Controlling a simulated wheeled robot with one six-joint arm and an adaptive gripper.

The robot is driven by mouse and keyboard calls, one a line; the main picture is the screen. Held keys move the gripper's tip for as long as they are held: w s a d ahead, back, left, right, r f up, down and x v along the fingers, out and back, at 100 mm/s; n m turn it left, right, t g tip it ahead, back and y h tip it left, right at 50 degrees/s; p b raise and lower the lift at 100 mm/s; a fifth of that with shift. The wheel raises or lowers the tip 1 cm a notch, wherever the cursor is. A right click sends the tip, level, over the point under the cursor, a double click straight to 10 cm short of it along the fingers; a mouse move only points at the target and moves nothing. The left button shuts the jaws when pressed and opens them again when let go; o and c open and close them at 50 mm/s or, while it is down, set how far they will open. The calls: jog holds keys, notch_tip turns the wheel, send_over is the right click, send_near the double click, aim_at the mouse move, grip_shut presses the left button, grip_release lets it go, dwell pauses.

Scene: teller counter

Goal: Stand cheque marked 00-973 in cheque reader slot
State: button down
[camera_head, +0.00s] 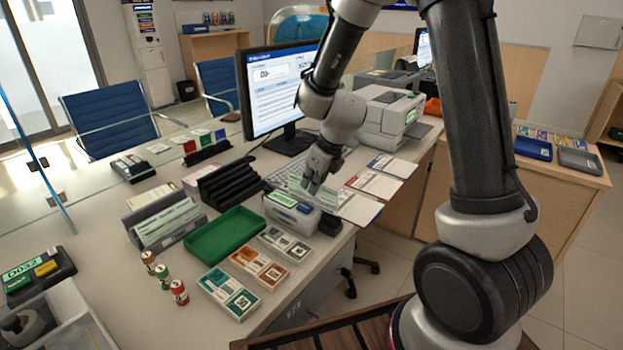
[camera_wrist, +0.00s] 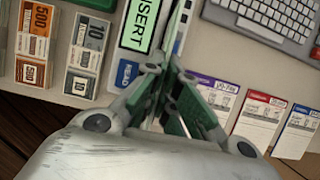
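The cheque reader (camera_head: 292,213) is a grey box near the counter's front edge. In the wrist view its green INSERT label (camera_wrist: 143,24) shows just left of the fingertips. My gripper (camera_head: 314,188) is over the reader's right side, pointing down. In the wrist view my gripper (camera_wrist: 168,72) is shut on a thin greenish cheque (camera_wrist: 178,28), seen almost edge-on beside the label. Its number is not readable, and I cannot tell whether its lower edge is in the slot. Other greenish cheques (camera_head: 167,223) stand in a grey holder at left.
A green tray (camera_head: 224,236) and banknote packs (camera_head: 258,267) lie left of the reader. A black sorter (camera_head: 230,186) and keyboard (camera_wrist: 268,22) are behind. Printed cards (camera_head: 374,184) lie right. A monitor (camera_head: 278,90) stands farther back, and stamps (camera_head: 179,291) stand at front left.

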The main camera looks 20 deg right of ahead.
jog(key=shift+f, duration=1.3)
jog(key=c, duration=1.6)
grip_release()
jog(key=shift+o, duration=0.2)
jog(key=shift+r, duration=3.5)
